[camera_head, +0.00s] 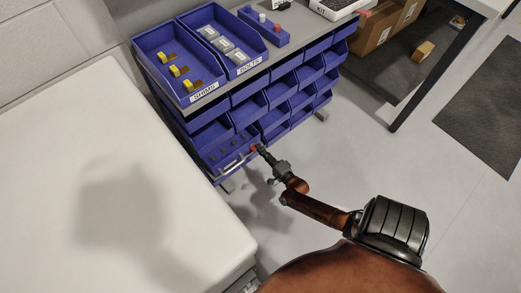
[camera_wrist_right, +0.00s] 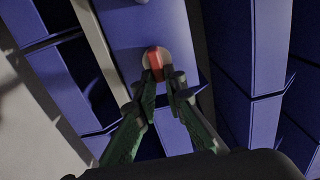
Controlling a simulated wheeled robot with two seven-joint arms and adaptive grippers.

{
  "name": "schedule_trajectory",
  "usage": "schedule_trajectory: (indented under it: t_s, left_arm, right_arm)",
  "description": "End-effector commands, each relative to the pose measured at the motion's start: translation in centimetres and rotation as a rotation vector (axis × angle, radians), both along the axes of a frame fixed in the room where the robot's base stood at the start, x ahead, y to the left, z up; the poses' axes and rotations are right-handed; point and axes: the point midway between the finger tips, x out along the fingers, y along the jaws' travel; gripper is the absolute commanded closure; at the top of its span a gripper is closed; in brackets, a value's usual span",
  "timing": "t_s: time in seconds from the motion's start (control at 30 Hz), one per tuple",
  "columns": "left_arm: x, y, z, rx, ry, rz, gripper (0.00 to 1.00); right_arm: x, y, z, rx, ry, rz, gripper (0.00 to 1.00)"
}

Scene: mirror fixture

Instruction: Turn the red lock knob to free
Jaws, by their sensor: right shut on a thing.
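The red lock knob (camera_wrist_right: 154,60) shows in the right wrist view, on a pale round base on a blue bin front. It also shows small in the head view (camera_head: 254,148), at the right end of a lower bin with a light bar handle (camera_head: 233,166). My right gripper (camera_wrist_right: 162,78) has its fingertips at the knob and is shut on it. In the head view the right gripper (camera_head: 261,150) reaches the knob from the lower right. The fingertips hide the knob's lower part. My left gripper is not in view.
A rack of blue bins (camera_head: 250,105) stands at the top middle, with a SHIMS bin (camera_head: 195,98) and a BOLTS bin (camera_head: 240,70) on top. A white surface (camera_head: 110,190) fills the left. A table leg (camera_head: 418,98) and cardboard boxes (camera_head: 378,32) are at upper right. The floor between is clear.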

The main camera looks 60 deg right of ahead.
Motion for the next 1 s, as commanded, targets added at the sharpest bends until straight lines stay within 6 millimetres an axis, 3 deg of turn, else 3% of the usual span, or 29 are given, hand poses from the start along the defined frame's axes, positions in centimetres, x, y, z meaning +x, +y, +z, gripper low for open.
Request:
schedule_trajectory:
  t_s: [0.47,0.5,0.7,1.0]
  left_arm:
    - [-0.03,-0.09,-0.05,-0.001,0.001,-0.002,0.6]
    - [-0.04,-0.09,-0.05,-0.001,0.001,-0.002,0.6]
    - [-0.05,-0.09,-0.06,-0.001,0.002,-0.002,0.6]
    - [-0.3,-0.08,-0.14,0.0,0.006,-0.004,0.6]
  right_arm:
    - [-0.12,-0.04,-0.17,0.012,-0.001,-0.001,1.0]
    - [-0.12,-0.04,-0.17,0.012,-0.001,-0.001,0.87]
    - [-0.05,0.0,-0.11,0.011,-0.001,0.0,0.74]
    - [-0.11,0.05,-0.07,0.011,-0.002,0.0,0.72]
